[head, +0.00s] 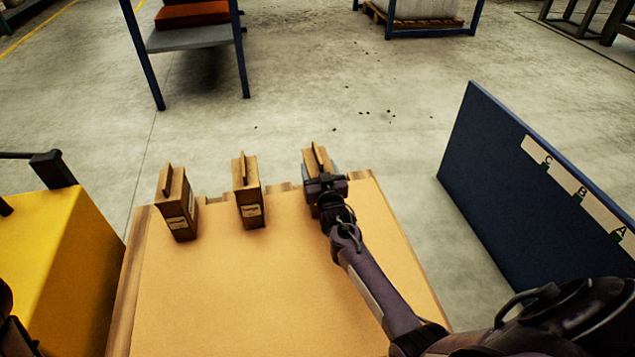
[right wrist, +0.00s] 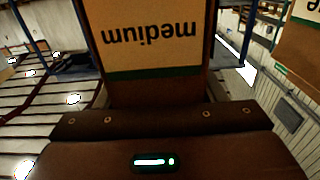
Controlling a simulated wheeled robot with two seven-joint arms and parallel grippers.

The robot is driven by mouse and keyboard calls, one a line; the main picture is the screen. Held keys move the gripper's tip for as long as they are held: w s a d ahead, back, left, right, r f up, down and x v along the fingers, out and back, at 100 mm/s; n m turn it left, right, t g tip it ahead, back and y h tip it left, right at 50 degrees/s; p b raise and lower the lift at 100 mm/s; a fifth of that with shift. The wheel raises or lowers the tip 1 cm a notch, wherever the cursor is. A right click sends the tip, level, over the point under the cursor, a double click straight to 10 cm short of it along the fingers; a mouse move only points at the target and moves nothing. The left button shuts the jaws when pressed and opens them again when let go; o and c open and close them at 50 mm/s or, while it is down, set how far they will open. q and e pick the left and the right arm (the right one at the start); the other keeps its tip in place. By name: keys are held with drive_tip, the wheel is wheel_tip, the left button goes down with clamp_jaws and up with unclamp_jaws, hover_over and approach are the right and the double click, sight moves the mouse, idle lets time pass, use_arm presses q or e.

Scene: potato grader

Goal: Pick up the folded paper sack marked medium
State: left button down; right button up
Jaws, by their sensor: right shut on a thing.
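The folded paper sack marked medium (right wrist: 150,40) fills the upper middle of the right wrist view, its label upside down there. In the head view this brown sack (head: 312,158) is the rightmost of three, upright at the table's far edge. My right gripper (head: 325,183) is shut on it and hides much of its front. I cannot tell whether its base touches the table. My left gripper is not in view.
Two similar sacks, a left one (head: 178,205) and a middle one (head: 248,192), stand on the table (head: 240,290); their labels are too small to read. A blue panel (head: 500,180) marked C, B, A stands right. A yellow box (head: 45,250) is left. The table's middle is clear.

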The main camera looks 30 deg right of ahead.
clamp_jaws()
drive_tip(key=shift+r, duration=0.2)
drive_tip(key=shift+r, duration=0.1)
